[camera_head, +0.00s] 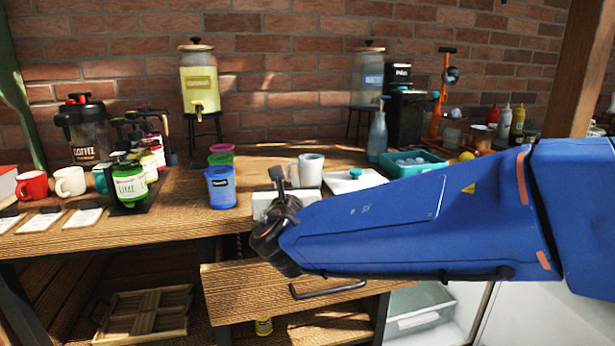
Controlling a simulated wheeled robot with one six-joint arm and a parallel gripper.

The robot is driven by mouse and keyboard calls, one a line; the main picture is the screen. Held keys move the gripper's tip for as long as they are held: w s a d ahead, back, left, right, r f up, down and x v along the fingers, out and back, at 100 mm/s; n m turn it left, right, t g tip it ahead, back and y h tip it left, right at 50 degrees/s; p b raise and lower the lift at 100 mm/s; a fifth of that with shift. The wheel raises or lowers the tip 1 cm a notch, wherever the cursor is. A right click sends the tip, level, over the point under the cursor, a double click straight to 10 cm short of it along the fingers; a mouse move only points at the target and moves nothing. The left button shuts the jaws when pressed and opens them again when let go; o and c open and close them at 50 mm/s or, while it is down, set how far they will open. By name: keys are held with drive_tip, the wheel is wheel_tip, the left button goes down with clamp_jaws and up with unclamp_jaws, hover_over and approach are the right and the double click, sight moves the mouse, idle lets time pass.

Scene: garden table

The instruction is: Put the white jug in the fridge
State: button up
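A white jug (311,170) stands upright on the wooden counter near the middle of the view, its handle to the left. My blue arm reaches in from the right and ends at a dark wrist in front of the counter. My gripper (278,181) shows as a small dark grey piece just left of the jug's handle. Whether it touches the handle, and whether its fingers are open or shut, I cannot tell. What looks like the fridge (420,312) shows at the lower right, below the counter, with a pale, clear-fronted bin inside. My arm hides its upper part.
A blue cup (221,187) stands left of the jug, and a teal tub (414,165) lies to its right. A wooden drawer (245,291) with a black handle juts out below the counter. Drink dispensers (199,88) stand at the back.

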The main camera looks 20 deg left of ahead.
sight(288, 173)
drive_tip(key=shift+x, duration=2.65)
drive_tip(key=shift+d+f, duration=0.1)
drive_tip(key=shift+d, duration=0.05)
drive_tip(key=shift+c, duration=0.2)
clamp_jaws()
